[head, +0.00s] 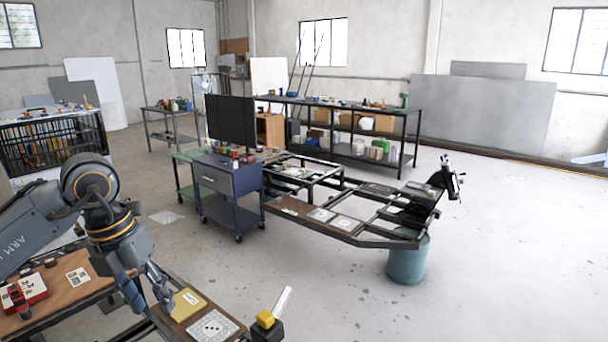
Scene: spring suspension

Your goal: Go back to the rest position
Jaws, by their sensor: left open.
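My left arm comes in from the left edge, and my left gripper (150,297) points down over the near workbench at the bottom left. Its fingers are apart and I see nothing held between them. The fingertips are close to a yellow plate (187,304) on a dark board; I cannot tell whether they touch it. A white square with a printed round pattern (212,327) lies beside the yellow plate. My right gripper does not show.
A black block with a yellow top (265,319) and a pale upright bar stands at the bottom. A red box (30,291) is on the bench (75,299). Beyond are a blue cart (230,186), a metal frame (365,242) and a teal drum (407,262). The right floor is clear.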

